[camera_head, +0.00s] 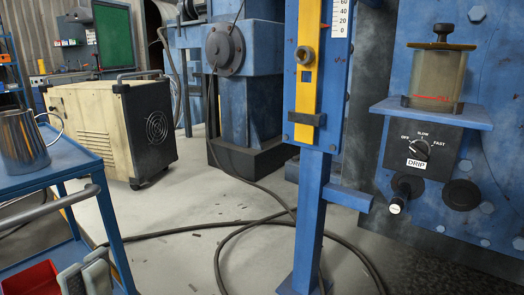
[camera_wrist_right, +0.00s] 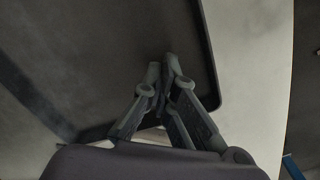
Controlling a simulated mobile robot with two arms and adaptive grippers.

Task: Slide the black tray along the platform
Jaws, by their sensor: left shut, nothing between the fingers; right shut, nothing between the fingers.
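The black tray (camera_wrist_right: 110,50) shows in the right wrist view as a broad dark panel with a thin raised rim; one rounded corner is at the lower right. It lies on a pale surface (camera_wrist_right: 252,65), which looks like the platform. My right gripper (camera_wrist_right: 168,68) is shut and empty, its fingertips over the tray, inside the rim near that corner. I cannot tell whether they touch it. My left gripper (camera_head: 88,272) is shut and empty at the lower left of the head view, beside a red bin. Neither tray nor right gripper shows in the head view.
A blue cart (camera_head: 62,160) with a metal jug (camera_head: 22,142) stands at the left, with the red bin (camera_head: 32,278) low on it. A blue post (camera_head: 312,205) and hoses (camera_head: 245,225) are ahead. A blue panel with a dial (camera_head: 419,148) is at the right.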

